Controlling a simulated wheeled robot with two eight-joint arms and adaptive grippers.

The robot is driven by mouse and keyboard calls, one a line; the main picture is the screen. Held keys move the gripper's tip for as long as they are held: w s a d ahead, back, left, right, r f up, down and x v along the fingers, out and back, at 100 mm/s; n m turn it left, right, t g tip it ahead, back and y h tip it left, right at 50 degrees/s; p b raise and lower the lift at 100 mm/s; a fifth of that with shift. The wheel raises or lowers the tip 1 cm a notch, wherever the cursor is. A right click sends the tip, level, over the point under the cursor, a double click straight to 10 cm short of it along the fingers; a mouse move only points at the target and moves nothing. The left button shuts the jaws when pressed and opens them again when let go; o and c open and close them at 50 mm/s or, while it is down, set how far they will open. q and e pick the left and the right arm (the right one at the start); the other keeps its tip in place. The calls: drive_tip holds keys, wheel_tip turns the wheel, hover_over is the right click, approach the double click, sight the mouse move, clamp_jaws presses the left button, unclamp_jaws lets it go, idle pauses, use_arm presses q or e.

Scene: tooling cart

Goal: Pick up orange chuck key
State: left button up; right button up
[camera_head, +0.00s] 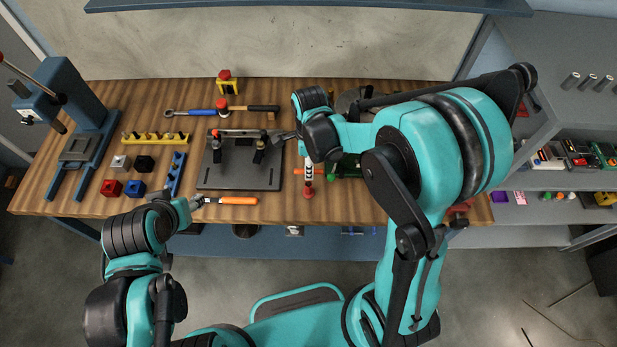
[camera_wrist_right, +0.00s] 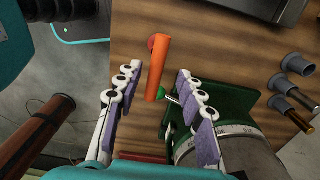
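The orange chuck key (camera_wrist_right: 158,66) shows in the right wrist view as a long orange bar with a green part near its lower end. In the head view a short piece of orange (camera_head: 299,171) shows beside the right gripper. My right gripper (camera_wrist_right: 158,75) is open, with one finger on each side of the bar. The bar looks free of both fingers; the height gap is hard to tell. My left gripper (camera_head: 196,201) is by an orange-handled tool (camera_head: 238,200) at the bench's front edge; its opening is too small to judge.
A green vise-like block (camera_wrist_right: 235,105) with a grey cylinder is close beside the right gripper. Several grey-capped tools (camera_wrist_right: 287,87) stand farther right. A dark fixture plate (camera_head: 238,178) lies left of the right gripper on the wooden bench (camera_head: 90,205). A blue press (camera_head: 80,150) stands far left.

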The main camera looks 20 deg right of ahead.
sight(308, 182)
drive_tip(key=f, duration=0.3)
drive_tip(key=f+b, duration=0.1)
drive_tip(key=f, duration=0.3)
drive_tip(key=shift+s+a, duration=0.2)
clamp_jaws()
